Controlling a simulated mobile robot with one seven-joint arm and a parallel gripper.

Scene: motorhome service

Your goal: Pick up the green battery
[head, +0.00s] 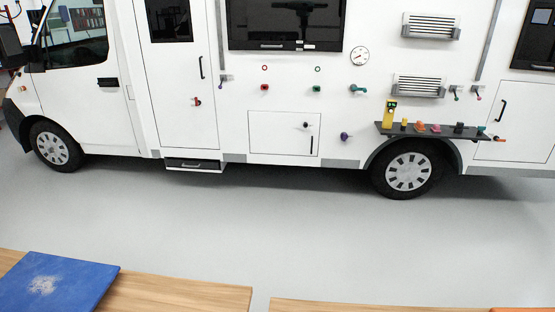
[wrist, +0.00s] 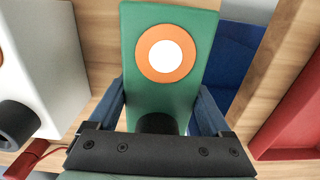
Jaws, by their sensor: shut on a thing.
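The green battery (wrist: 160,95) fills the middle of the wrist view. It is a green block with an orange ring around a white disc on its face and a dark round part near its lower end. My gripper (wrist: 161,88) is shut on it, with one blue-grey finger against each side. The dark gripper crossbar hides the battery's lower end. I cannot tell whether the battery touches the wooden surface. Neither battery nor gripper shows in the head view.
In the wrist view, a white block (wrist: 48,65) with a dark round part stands left, and a red-walled container (wrist: 295,115) lies right. A blue panel (wrist: 235,55) is behind. In the head view, a white motorhome (head: 285,130) stands beyond clear grey floor and wooden worktops (head: 180,297).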

